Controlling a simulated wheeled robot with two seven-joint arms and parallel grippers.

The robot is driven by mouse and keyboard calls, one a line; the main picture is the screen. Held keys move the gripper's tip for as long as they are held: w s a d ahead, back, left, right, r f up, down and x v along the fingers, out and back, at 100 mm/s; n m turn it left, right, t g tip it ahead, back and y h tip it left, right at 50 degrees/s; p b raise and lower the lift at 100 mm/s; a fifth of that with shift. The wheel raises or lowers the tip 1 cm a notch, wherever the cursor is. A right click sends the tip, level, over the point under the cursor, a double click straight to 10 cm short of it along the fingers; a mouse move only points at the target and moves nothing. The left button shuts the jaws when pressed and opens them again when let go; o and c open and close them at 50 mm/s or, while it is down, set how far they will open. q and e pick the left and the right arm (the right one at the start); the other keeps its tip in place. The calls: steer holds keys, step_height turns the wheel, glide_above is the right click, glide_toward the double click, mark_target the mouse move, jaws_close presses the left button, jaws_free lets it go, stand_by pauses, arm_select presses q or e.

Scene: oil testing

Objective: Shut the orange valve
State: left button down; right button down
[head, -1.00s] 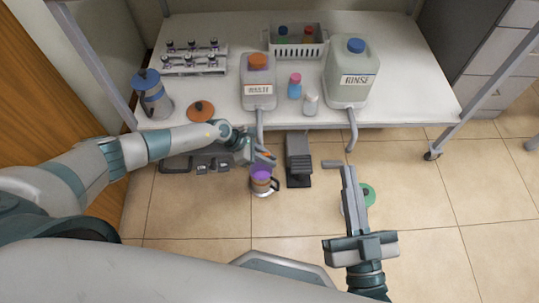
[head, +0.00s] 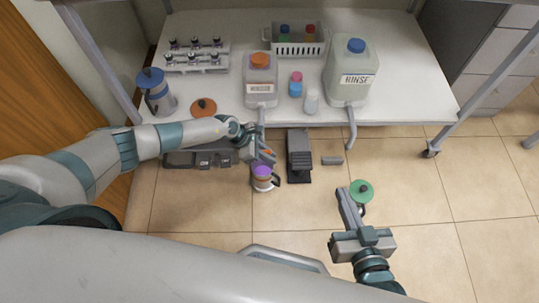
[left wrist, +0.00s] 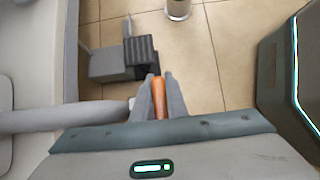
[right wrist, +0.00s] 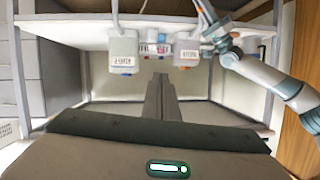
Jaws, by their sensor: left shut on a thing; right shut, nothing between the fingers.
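The orange valve handle (left wrist: 159,97) shows in the left wrist view between my left gripper's fingers (left wrist: 159,85), which are shut on it. It lies in line with the fingers, beside the end of a grey spout (left wrist: 60,117). In the head view my left gripper (head: 266,158) is at the table's front edge, below the waste container (head: 260,88); it partly hides the valve. A mug with purple contents (head: 262,172) is right below this gripper. My right gripper (head: 345,200) is shut and empty, out over the floor; its fingers show in the right wrist view (right wrist: 160,90).
The rinse container (head: 352,88) with its own spout stands right of the waste container on the white table (head: 420,100). A dark grey pedal-like block (head: 299,158) is right of the mug. A round green thing (head: 361,190) is near my right gripper's tips.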

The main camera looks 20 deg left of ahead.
arm_select(q)
steer(key=c, duration=2)
jaws_free()
steer(key=shift+c, duration=0.2)
steer(key=shift+a+r, duration=0.1)
steer(key=shift+r, duration=0.05)
